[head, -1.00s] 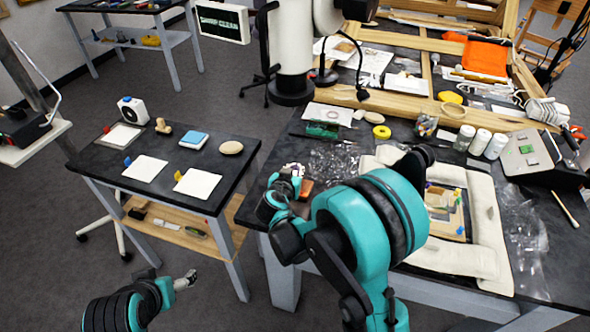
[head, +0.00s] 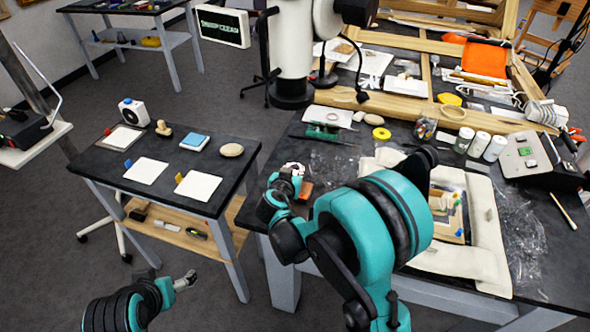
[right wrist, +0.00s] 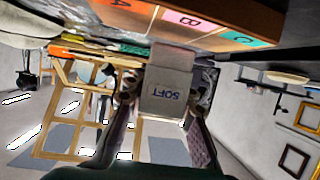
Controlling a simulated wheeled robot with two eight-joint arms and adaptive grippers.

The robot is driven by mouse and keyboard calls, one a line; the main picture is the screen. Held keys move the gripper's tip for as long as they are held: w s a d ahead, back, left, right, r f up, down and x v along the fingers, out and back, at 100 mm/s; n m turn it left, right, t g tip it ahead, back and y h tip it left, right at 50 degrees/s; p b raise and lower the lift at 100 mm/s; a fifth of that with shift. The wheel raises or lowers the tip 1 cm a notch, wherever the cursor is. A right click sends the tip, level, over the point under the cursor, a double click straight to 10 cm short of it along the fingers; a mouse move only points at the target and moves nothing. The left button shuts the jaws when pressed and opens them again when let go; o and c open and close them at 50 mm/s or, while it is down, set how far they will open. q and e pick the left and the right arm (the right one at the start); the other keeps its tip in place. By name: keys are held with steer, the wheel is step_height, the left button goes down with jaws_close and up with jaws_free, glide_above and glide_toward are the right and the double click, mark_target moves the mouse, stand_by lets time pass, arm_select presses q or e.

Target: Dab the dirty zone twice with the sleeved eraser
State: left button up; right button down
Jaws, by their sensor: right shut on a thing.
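The eraser (right wrist: 168,92) is a pale block in a light sleeve printed SOFT. In the right wrist view it sits between the two fingers of my right gripper, which is shut on it. In the head view my right gripper (head: 293,170) is over the left part of the large dark table, and the eraser is hard to make out there. The framed fragment (head: 447,212) lies among pale cushions to the right, partly hidden by my right arm. I cannot make out the dirty zone. My left gripper (head: 187,281) is low at the left, away from the tables, its fingers too small to judge.
A wooden-edged block with coloured labels A, B and C (right wrist: 183,20) is close to the eraser in the right wrist view. Clear plastic, white jars (head: 479,144) and yellow tape (head: 381,133) lie on the large table. A small side table (head: 155,205) holds white cards and a stone.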

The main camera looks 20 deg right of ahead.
steer(key=shift+r+p, duration=1.85)
steer(key=shift+r, duration=1)
